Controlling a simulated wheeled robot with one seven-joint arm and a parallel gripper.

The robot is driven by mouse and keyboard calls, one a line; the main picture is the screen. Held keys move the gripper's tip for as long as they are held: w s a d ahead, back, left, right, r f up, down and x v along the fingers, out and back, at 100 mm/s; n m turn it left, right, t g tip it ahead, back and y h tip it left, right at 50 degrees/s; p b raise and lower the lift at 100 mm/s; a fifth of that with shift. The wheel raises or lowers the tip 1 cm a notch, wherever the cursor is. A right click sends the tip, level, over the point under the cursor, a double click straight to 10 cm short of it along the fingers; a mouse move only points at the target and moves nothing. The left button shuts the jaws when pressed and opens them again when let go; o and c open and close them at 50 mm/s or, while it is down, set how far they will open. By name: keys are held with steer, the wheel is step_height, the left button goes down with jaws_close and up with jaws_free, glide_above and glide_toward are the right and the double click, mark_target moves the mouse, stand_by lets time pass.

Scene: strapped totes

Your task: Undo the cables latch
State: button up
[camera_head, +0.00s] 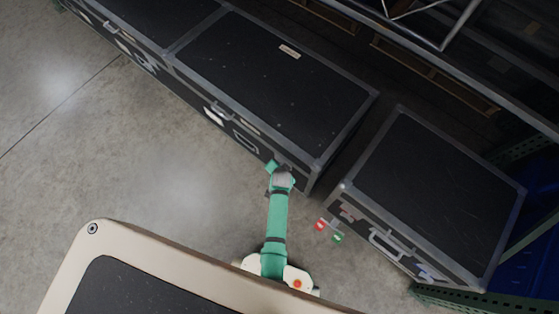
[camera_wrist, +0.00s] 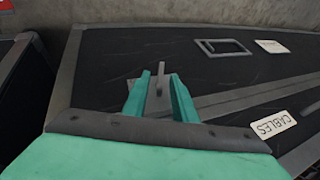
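The cables case (camera_head: 275,75) is a black box with grey metal edges; its white CABLES label (camera_wrist: 273,125) shows in the wrist view. My gripper (camera_head: 273,166) is at the right end of its front face. In the wrist view, the two teal fingers of my gripper (camera_wrist: 160,82) stand apart. A small grey latch piece (camera_wrist: 158,88) shows between them, with gaps that look narrow. I cannot tell whether either finger touches it. In the head view the latch is hidden by my gripper and arm.
Another black case (camera_head: 435,190) stands to the right, with a red tag (camera_head: 320,225) and a green tag (camera_head: 338,238) at its left front. A further case (camera_head: 150,18) adjoins on the left. Bare concrete floor (camera_head: 150,165) lies in front. Shelving runs behind.

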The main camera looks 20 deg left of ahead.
steer(key=shift+x, duration=0.9)
steer(key=shift+c, duration=0.6)
jaws_close()
steer(key=shift+a, duration=0.1)
steer(key=shift+a+h, duration=0.2)
steer(key=shift+h, duration=0.2)
steer(key=shift+n+g+h, duration=0.4)
steer(key=shift+g+h, duration=0.4)
steer(key=shift+h, duration=0.7)
